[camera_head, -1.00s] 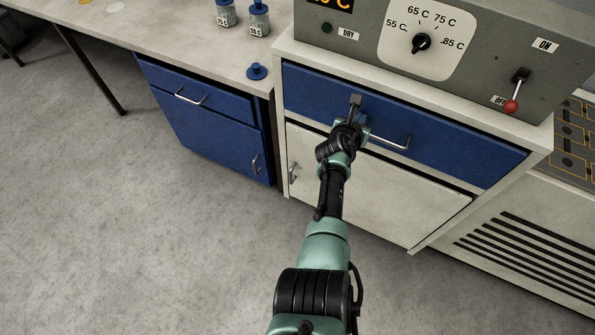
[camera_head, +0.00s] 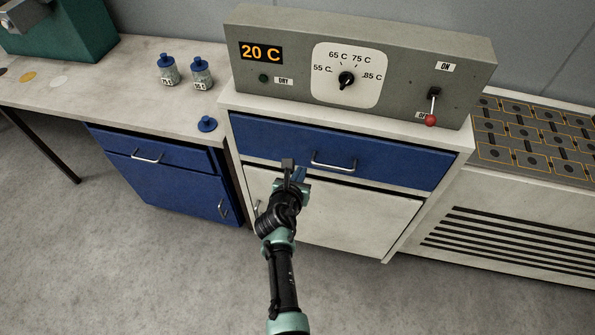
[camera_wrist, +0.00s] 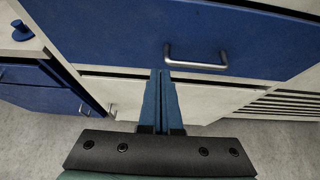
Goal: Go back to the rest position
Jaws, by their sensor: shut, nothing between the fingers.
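My gripper (camera_head: 297,174) is in front of the cabinet, just below and left of the handle (camera_head: 333,163) of the wide blue drawer (camera_head: 400,161). The wrist view shows its two blue fingers (camera_wrist: 165,78) together, with nothing between them. The drawer handle (camera_wrist: 196,61) is to the right of the fingertips there, apart from them. The blue drawer looks closed. The white door (camera_head: 345,217) below is partly hidden by my arm.
A control box (camera_head: 300,82) with a dial, a 20 C display and a red-knobbed lever (camera_head: 431,119) stands on the cabinet. Two jars (camera_head: 169,75) and a blue lid (camera_head: 207,124) are on the left bench. A slotted panel (camera_head: 520,240) is at right. Grey floor is free at lower left.

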